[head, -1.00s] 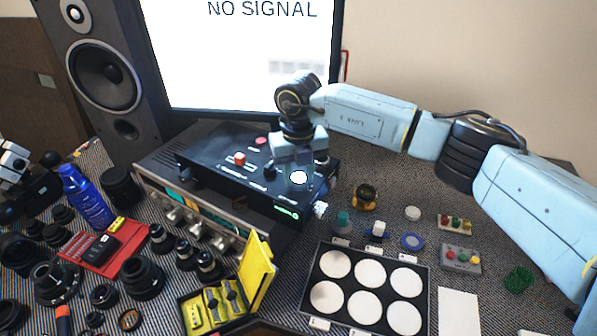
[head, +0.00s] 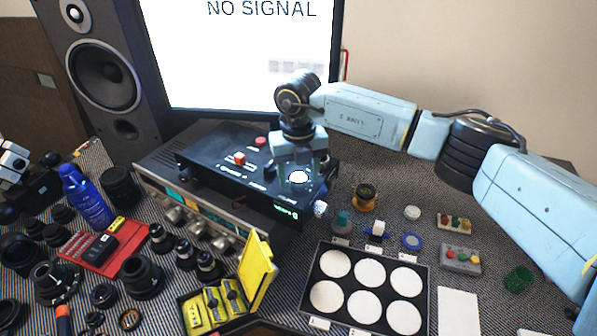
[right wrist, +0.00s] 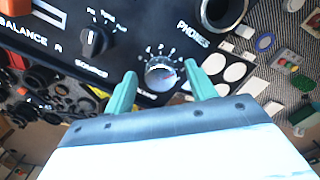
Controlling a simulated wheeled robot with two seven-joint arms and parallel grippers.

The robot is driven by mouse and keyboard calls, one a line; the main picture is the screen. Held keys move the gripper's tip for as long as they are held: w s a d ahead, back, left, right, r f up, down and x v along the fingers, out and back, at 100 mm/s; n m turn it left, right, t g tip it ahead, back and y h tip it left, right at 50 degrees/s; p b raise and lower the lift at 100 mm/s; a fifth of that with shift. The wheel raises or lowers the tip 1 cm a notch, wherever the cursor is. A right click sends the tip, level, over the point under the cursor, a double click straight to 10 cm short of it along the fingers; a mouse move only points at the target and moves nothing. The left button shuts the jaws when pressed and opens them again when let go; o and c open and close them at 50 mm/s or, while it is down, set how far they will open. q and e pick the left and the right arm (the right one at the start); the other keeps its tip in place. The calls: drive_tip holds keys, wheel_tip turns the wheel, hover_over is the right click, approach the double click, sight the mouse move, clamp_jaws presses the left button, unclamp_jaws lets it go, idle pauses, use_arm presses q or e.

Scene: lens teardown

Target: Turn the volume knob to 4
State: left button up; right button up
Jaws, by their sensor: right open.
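My right gripper (head: 300,172) is over this unit. In the right wrist view its two green fingers (right wrist: 161,84) are open, one on each side of the knob, with gaps visible. A small green display (head: 287,212) is lit on the unit's front. My left gripper is not in view.
A black selector knob (right wrist: 95,40) and a red button (head: 239,158) are near the volume knob. A monitor (head: 240,60) stands behind. A silver receiver (head: 190,212) lies in front. Lenses, a red tray (head: 112,256) and a yellow case (head: 257,270) crowd the left and front.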

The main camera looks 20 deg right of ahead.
sight(299, 176)
wheel_tip(299, 176, up, 13)
drive_tip(key=shift+r, duration=0.15)
idle(0.5)
